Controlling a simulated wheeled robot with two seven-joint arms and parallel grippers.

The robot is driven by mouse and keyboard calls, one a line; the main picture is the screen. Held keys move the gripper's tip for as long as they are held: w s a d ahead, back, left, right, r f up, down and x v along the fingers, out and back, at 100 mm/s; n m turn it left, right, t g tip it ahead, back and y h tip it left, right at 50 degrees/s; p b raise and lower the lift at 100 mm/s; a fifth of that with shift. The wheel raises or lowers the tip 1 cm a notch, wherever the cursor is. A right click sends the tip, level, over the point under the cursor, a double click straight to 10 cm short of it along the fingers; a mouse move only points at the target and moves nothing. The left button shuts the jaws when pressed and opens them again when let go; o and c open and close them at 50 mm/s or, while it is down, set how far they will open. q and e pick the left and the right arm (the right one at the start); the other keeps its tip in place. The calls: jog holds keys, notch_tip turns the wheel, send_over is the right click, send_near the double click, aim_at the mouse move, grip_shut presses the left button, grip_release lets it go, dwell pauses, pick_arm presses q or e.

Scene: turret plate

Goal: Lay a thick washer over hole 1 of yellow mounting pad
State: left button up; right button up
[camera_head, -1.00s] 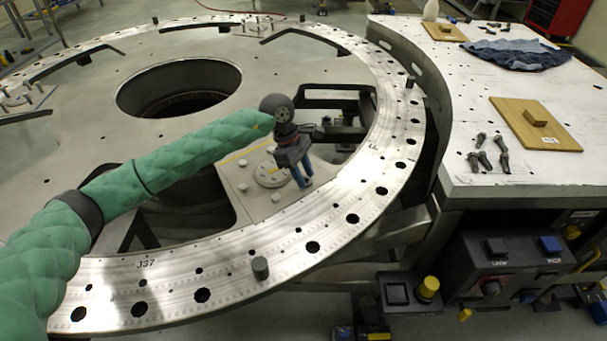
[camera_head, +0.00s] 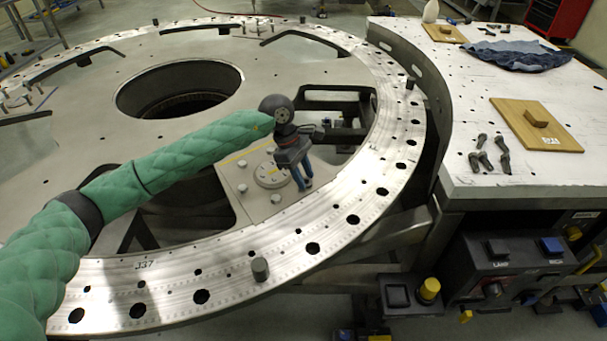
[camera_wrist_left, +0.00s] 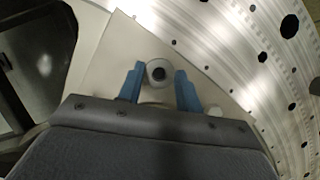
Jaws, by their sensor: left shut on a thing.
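My left gripper (camera_head: 302,185) has blue fingers and points down over the right edge of a pale mounting pad (camera_head: 237,190). The pad carries a round disc (camera_head: 270,175), several light bolt heads and a yellow strip (camera_head: 238,155). In the left wrist view, a light thick washer (camera_wrist_left: 158,73) with a dark centre sits between the two blue fingertips of the gripper (camera_wrist_left: 159,80), which is shut on it. The pale pad (camera_wrist_left: 112,65) lies below. I cannot tell whether the washer touches the pad. Hole 1 is not readable. My right gripper is out of view.
The pad lies on a large metal ring (camera_head: 215,270) with many holes and a short upright peg (camera_head: 260,268). A white table (camera_head: 465,95) at the right holds several bolts (camera_head: 482,158), a wooden board (camera_head: 536,125) and a blue cloth (camera_head: 515,55). A large round opening (camera_head: 180,85) lies behind my arm.

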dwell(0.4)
pick_arm(q)
jog(key=o, duration=1.1)
jog(key=shift+c, duration=0.2)
notch_tip(320, 180, up, 7)
dwell(0.5)
